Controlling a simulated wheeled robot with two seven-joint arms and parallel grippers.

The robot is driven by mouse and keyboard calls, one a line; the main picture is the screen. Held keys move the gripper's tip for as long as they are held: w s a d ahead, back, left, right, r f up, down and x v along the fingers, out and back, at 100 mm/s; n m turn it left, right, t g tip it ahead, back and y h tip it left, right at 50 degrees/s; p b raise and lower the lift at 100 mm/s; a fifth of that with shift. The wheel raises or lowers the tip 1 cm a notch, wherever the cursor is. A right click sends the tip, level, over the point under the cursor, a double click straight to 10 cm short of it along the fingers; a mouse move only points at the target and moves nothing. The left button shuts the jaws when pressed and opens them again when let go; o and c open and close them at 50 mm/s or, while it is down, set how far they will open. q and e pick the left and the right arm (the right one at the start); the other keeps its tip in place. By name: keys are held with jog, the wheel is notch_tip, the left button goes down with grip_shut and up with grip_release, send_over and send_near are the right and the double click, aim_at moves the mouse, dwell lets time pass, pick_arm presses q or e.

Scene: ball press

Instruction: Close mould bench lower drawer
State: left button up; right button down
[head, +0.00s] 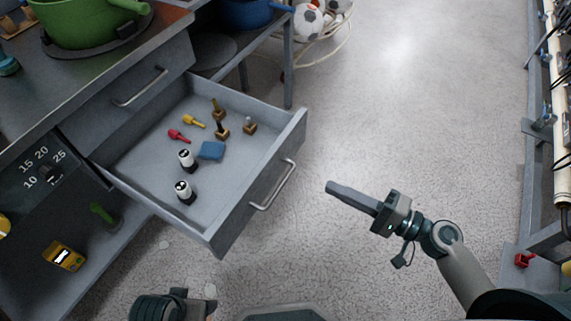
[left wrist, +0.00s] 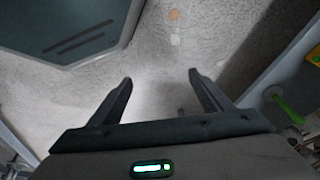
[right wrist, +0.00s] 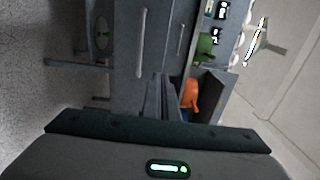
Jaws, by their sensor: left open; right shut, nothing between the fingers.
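The lower drawer (head: 240,221) of the mould bench (head: 88,76) is pulled far out in the head view. Its front carries a bar handle (head: 274,186). Inside lie two black-and-white bottles, a blue block (head: 211,150), and several small yellow, red and brass pieces. My right gripper (head: 350,197) is shut and empty, to the right of the drawer front and apart from it. In the right wrist view, a grey front with a bar handle (right wrist: 142,42) stands beyond its fingers. My left gripper (left wrist: 160,80) is open and empty over the floor; in the head view only part shows at the bottom edge.
The upper drawer (head: 142,91) is shut. A green pot (head: 84,20) stands on the bench top. A yellow device (head: 64,256) sits on the low shelf. A rack (head: 540,130) stands at the far right. Floor between drawer and rack is free.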

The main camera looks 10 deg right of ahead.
pick_arm(q)
jog(key=shift+f, duration=0.1)
pick_arm(e)
jog(key=shift+w+a, duration=0.1)
jog(key=p, duration=0.4)
send_near(272, 160)
jog(key=x, duration=0.4)
jog(key=shift+w+a+r, duration=0.1)
jog(key=shift+w+a, duration=0.1)
jog(key=shift+w, duration=0.05)
pick_arm(q)
notch_tip(272, 160, down, 13)
jog(key=shift+w+r, duration=0.2)
jog(key=shift+w, duration=0.15)
pick_arm(e)
jog(key=shift+x, duration=0.9)
pick_arm(q)
jog(key=shift+a, duration=0.1)
pick_arm(e)
jog(key=shift+w+a, duration=0.1)
